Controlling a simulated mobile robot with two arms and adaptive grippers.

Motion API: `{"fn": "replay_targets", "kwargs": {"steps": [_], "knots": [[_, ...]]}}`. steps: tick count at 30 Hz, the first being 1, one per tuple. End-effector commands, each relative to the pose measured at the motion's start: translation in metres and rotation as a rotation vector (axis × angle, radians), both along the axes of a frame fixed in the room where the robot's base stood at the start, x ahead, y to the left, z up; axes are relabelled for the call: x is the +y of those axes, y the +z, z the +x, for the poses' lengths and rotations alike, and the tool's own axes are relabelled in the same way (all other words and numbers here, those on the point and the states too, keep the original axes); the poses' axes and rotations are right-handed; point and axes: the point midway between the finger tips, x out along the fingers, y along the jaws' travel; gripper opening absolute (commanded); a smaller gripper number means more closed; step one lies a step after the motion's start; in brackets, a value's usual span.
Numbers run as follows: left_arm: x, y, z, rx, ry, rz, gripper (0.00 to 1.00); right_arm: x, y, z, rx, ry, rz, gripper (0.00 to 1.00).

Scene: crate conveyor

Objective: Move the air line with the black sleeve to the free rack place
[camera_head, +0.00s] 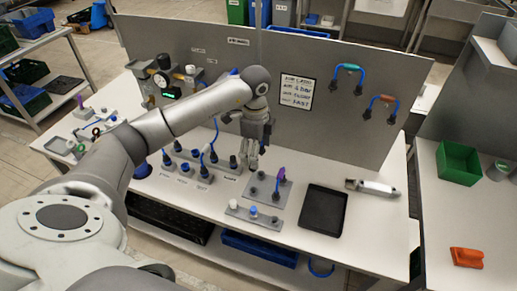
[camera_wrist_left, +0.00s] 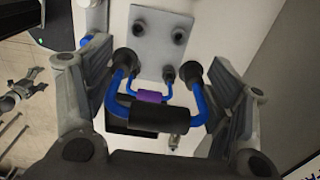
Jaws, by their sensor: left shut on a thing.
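The air line with the black sleeve (camera_wrist_left: 158,116) is a blue U-shaped hose with black ends. It lies between the fingers of my left gripper (camera_wrist_left: 160,108) in the wrist view, shut on it. A blue line with a purple sleeve (camera_head: 281,173) stands on that plate. The wrist view shows the purple sleeve (camera_wrist_left: 150,97) behind the black one, and two empty sockets (camera_wrist_left: 158,32) on the plate.
A labelled socket row (camera_head: 200,178) is left of the gripper. A black tray (camera_head: 323,210) and a grey tool (camera_head: 372,187) are right. Lines with green (camera_head: 349,67) and orange (camera_head: 384,97) sleeves hang on the panel.

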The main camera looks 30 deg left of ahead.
Motion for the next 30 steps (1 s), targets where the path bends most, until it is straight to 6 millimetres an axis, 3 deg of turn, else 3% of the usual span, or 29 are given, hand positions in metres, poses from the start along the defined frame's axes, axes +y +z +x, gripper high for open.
{"fn": "replay_targets", "kwargs": {"steps": [6,18,30], "knots": [[-0.001,-0.022,0.0,0.001,0.0,0.0,0.56,0.01,-0.018,-0.001,0.001,-0.001,0.012,0.84],[-0.001,-0.071,-0.001,0.001,0.0,0.0,0.56,-0.004,-0.054,0.0,0.0,-0.003,-0.004,0.84],[0.0,-0.087,0.0,0.0,0.0,0.0,0.56,-0.004,-0.063,-0.001,0.001,-0.003,-0.005,0.84]]}}
